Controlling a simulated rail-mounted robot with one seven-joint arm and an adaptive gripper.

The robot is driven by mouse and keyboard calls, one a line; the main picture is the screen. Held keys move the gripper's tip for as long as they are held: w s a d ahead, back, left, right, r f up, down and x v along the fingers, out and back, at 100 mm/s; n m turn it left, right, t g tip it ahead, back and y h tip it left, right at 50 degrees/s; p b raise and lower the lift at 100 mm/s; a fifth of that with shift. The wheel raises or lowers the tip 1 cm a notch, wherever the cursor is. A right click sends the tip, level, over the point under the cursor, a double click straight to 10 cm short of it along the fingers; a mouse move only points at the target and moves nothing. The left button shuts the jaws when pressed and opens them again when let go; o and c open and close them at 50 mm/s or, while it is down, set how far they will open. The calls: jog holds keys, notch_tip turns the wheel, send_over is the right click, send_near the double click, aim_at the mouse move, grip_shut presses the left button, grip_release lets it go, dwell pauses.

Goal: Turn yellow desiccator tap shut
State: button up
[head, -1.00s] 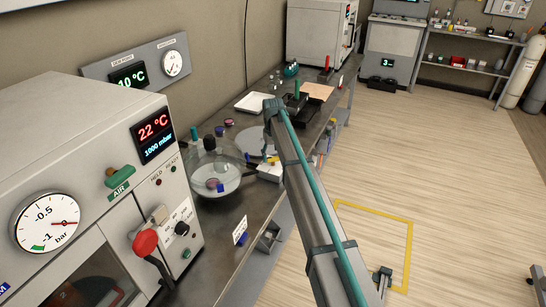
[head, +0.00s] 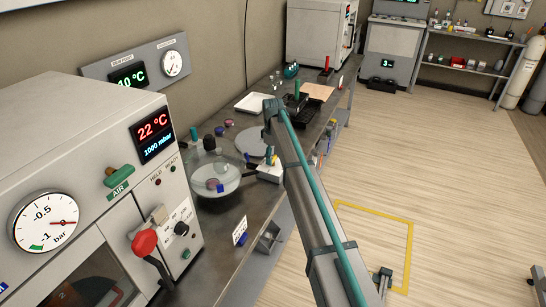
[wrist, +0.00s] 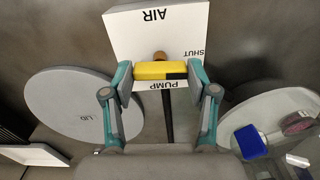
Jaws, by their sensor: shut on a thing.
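The yellow tap (wrist: 150,70) is a bar handle with a black end, on a white block (wrist: 130,28) marked AIR, SHUT and PUMP. In the wrist view the bar lies level, between AIR at the top and PUMP below. Its black end points right, to the side where SHUT is printed. My gripper (wrist: 160,82) is shut on the bar, one teal finger at each end. In the head view the block (head: 268,175) sits at the bench's front edge, right of the glass desiccator (head: 222,186); my arm partly hides the tap.
A grey disc marked LID (wrist: 75,112) lies beside the block. A blue-topped item (wrist: 250,142) shows at the desiccator. A white tray (head: 253,103) lies further back on the bench. The oven-like cabinet with a red knob (head: 145,242) stands at the left.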

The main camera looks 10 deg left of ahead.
jog(key=shift+n, duration=0.4)
jog(key=o, duration=1.2)
jog(key=shift+c, duration=0.2)
notch_tip(320, 180, up, 12)
